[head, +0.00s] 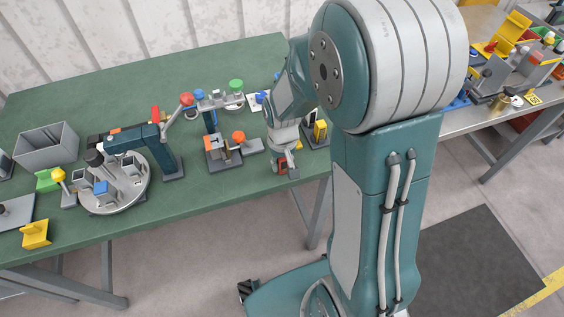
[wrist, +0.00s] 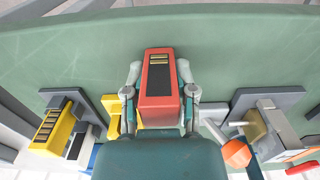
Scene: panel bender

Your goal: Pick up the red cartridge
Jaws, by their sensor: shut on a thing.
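The red cartridge (wrist: 160,84) is a red block with a dark top panel and a small yellow striped label. In the wrist view it sits between the two grey fingers of my gripper (wrist: 160,92), one finger pressed to each side. In the head view my gripper (head: 286,166) is low over the front edge of the green table, and a small part of the cartridge (head: 283,168) shows red between the fingers. My gripper is shut on it. Whether its underside touches the table is hidden.
A yellow block in a dark holder (wrist: 52,125) is left of my gripper in the wrist view. A grey fixture with an orange knob (head: 239,136) stands close by on the green table (head: 230,190). A round grey turntable (head: 137,190) and an open grey bin (head: 47,152) are further left.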

